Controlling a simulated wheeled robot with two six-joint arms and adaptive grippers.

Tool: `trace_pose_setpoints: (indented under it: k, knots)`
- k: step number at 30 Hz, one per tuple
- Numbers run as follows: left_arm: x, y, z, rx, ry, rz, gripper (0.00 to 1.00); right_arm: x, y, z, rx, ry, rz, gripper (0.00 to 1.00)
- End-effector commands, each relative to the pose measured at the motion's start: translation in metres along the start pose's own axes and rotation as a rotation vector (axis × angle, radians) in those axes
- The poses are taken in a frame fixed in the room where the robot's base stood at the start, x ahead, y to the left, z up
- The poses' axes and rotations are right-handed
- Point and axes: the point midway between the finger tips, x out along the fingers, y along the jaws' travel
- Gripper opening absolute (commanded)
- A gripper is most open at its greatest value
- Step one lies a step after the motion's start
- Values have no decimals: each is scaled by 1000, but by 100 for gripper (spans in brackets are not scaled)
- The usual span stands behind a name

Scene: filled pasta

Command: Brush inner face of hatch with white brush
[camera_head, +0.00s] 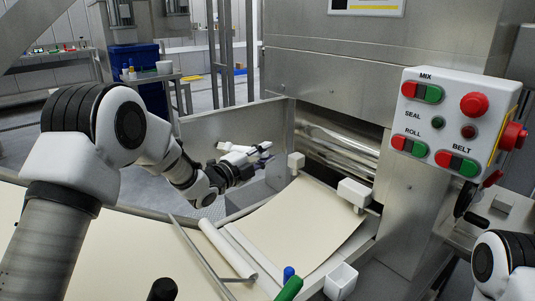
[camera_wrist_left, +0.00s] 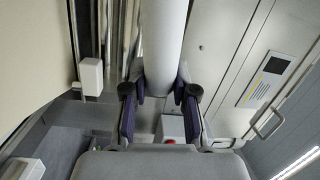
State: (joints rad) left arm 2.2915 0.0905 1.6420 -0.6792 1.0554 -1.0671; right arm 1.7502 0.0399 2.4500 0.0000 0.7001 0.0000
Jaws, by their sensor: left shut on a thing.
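My left gripper (camera_head: 243,168) is in front of an open metal panel that looks like the hatch (camera_head: 225,123), beside the roller opening. It is shut on the white brush (camera_head: 258,152). In the left wrist view, the fingers (camera_wrist_left: 160,92) clasp the brush's thick white handle (camera_wrist_left: 165,38), which runs up out of the picture. The bristles cannot be made out in either view. In the head view the brush overlaps the panel's lower part; I cannot tell whether they touch. My right gripper is out of view.
Steel rollers (camera_head: 340,148) sit in the machine opening, with a dough sheet (camera_head: 305,220) below. White blocks (camera_head: 354,193) flank the sheet. A control box (camera_head: 457,125) with red and green buttons is at right.

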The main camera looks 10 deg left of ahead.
Motion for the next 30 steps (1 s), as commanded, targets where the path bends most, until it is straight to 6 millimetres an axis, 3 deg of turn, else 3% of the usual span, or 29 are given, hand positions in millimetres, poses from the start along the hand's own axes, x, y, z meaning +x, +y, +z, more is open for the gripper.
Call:
trace_pose_setpoints:
  k: [2, 7, 30]
  knots:
    - [0, 11, 3, 0, 0, 0, 0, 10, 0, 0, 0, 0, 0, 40]
    - [3, 12, 2, 0, 0, 0, 0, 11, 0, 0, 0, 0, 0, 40]
    - [67, 17, -10, 1, 1, 1, 0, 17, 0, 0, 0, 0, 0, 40]
